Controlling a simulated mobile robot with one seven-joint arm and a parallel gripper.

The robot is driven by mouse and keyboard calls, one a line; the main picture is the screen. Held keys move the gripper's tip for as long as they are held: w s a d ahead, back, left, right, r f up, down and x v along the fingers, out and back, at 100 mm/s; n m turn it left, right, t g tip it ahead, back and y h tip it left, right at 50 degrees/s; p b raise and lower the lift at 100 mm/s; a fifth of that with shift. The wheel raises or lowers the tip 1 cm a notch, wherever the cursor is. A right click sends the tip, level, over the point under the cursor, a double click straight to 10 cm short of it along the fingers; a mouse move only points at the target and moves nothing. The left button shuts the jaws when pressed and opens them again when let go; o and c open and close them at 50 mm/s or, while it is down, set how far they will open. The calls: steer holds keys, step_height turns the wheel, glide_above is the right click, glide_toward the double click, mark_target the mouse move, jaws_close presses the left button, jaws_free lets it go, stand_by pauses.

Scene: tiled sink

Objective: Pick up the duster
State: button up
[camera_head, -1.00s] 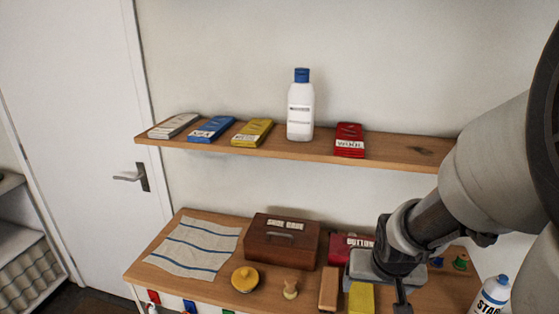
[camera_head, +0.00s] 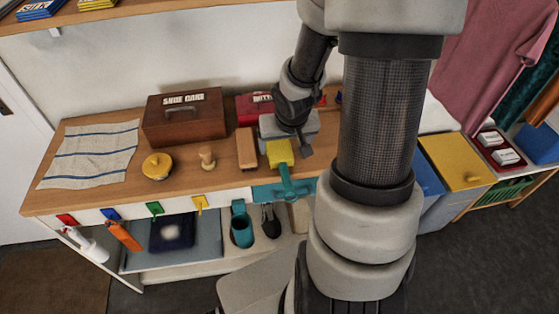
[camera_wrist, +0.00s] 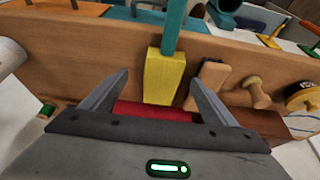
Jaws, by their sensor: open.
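The likely duster, a yellow block-shaped head (camera_head: 280,152) with a teal handle (camera_head: 287,180), lies at the front of the wooden table. The handle points toward the front edge. In the wrist view, the yellow head (camera_wrist: 164,76) sits between and just beyond the two fingertips, with the teal handle (camera_wrist: 173,28) running away at the top. My gripper (camera_wrist: 157,80) is open and empty. Its right finger overlaps a tan block beside the duster. In the head view, my gripper (camera_head: 288,135) is over the table directly behind the yellow head, partly hidden by my wrist.
A tan block (camera_head: 246,148) and a wooden knobbed item (camera_head: 207,157) stand left of the duster. A round yellow tin (camera_head: 157,166), a brown shoe care box (camera_head: 185,118) and a striped cloth (camera_head: 92,155) are farther left. A red box (camera_head: 255,106) is behind.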

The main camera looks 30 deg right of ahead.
mark_target(280, 151)
steer(key=x, duration=0.1)
steer(key=b+x, duration=0.1)
steer(key=x, duration=0.1)
steer(key=b+x, duration=0.1)
steer(key=x, duration=0.1)
steer(key=shift+w+a, duration=0.2)
steer(key=shift+a, duration=0.15)
steer(key=shift+w+d+f+b, duration=0.1)
steer(key=shift+w+f+b, duration=0.1)
steer(key=shift+f+b, duration=0.15)
steer(key=c, duration=1.2)
step_height(280, 151, up, 10)
steer(key=p, duration=0.5)
steer(key=shift+r+p, duration=0.1)
steer(key=shift+p, duration=0.2)
steer(key=shift+c, duration=0.2)
steer(key=a+n+y+p, duration=0.1)
steer(key=a+n+p, duration=0.1)
steer(key=a, duration=1)
steer(key=shift+a+r+n, duration=0.3)
steer(key=shift+n, duration=0.3)
